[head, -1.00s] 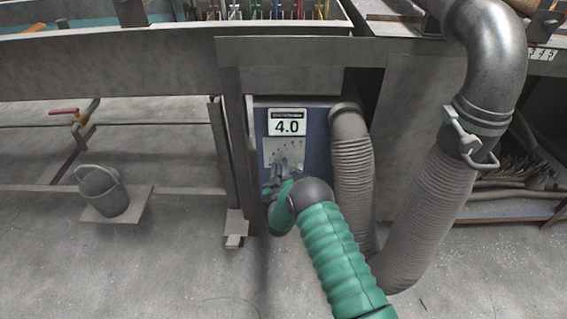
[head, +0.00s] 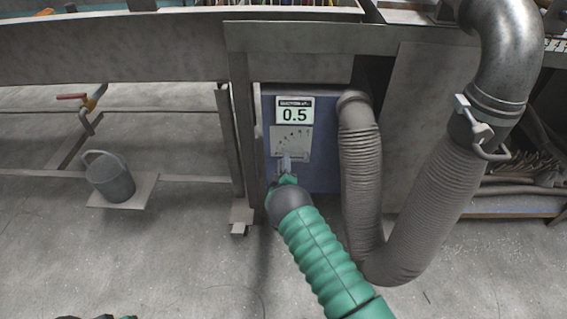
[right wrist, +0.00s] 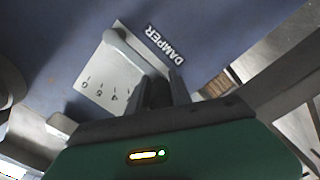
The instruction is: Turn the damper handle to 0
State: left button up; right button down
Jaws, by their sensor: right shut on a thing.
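The damper handle (right wrist: 132,52) is a light grey bar on a pale scale plate (head: 291,140) with small numbers. The plate is on the front of a blue box (head: 326,165). The display (head: 295,112) above it reads 0.5. My right gripper (head: 286,170) is shut on the handle. In the right wrist view its dark fingers (right wrist: 161,90) close around the handle's near end, beside the DAMPER label (right wrist: 165,45). Part of the handle is hidden by the fingers. Only a small green and black part of my left arm shows at the bottom left edge; its jaws cannot be made out.
A ribbed grey hose (head: 362,165) runs down close to the right of the box and joins a larger duct (head: 425,200). A metal post (head: 238,150) stands close on the left. The floor in front is open.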

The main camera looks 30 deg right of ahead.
jog(key=shift+s+a+f, duration=0.1)
jog(key=shift+s+f, duration=0.1)
jog(key=shift+f, duration=0.35)
jog(key=c, duration=1.2)
grip_release()
jog(key=shift+c, duration=0.2)
jog(key=shift+w+r, duration=0.1)
jog(key=shift+r, duration=0.15)
jog(key=shift+s+p, duration=0.2)
jog(key=shift+p, duration=0.1)
jog(key=p+v, duration=0.7)
jog(key=v, duration=0.9)
jog(key=shift+s+a+f, duration=0.1)
jog(key=shift+a+f, duration=0.05)
